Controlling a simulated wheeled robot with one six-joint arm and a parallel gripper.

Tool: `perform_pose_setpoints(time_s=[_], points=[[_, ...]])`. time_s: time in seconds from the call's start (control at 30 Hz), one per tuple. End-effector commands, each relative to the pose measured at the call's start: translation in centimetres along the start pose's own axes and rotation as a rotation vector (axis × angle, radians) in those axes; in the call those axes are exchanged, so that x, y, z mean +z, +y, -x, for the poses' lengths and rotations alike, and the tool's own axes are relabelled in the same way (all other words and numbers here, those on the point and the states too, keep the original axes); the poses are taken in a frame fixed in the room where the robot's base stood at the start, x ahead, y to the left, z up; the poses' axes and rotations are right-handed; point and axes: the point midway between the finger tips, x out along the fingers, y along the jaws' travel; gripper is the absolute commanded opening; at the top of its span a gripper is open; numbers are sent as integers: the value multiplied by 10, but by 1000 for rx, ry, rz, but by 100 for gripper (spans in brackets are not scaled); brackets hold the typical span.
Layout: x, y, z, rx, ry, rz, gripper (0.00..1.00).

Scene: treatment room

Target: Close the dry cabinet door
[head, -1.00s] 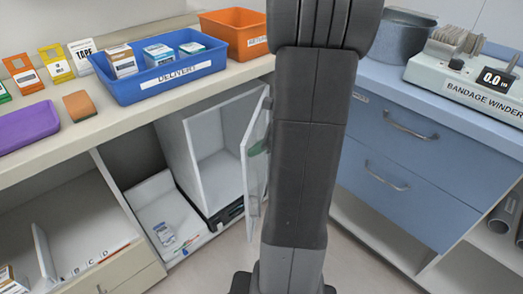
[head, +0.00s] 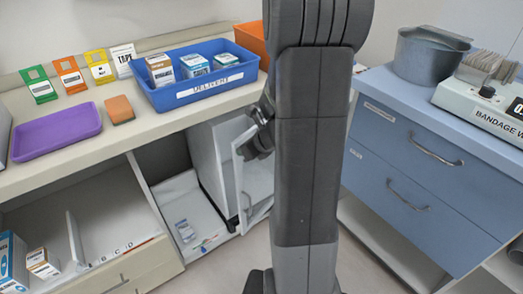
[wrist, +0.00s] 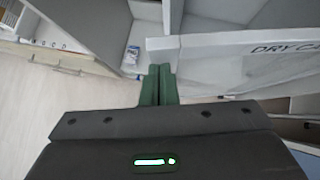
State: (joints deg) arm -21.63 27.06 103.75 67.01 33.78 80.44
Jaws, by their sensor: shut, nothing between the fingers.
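The dry cabinet (head: 207,165) is a white box under the counter. Its door (head: 241,190), a pale frame with a clear panel, stands ajar, and my arm hides its right part. In the wrist view the door (wrist: 215,45) fills the upper right, with "DRY CA" lettering. My gripper (head: 260,128) is at the door's upper part in the head view, partly hidden by my arm. In the wrist view its green fingers (wrist: 158,72) are together and empty, close to the door's edge; I cannot tell whether they touch it.
The counter (head: 140,140) above holds a blue delivery tray (head: 195,92), a purple tray (head: 57,132) and colored cards. Blue drawers (head: 410,170) stand to the right. An open shelf bay (head: 100,215) is on the left. Floor shows between the cabinet and the drawers.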

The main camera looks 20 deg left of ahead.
Motion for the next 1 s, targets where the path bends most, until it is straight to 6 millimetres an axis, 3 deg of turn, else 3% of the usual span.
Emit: perform_pose_setpoints(time_s=[0.1,0.4,1.0], points=[[19,2,-15,-35,1,-36,0],[41,0,-39,-34,0,-35,0],[44,-1,-44,-34,-1,-34,0]])
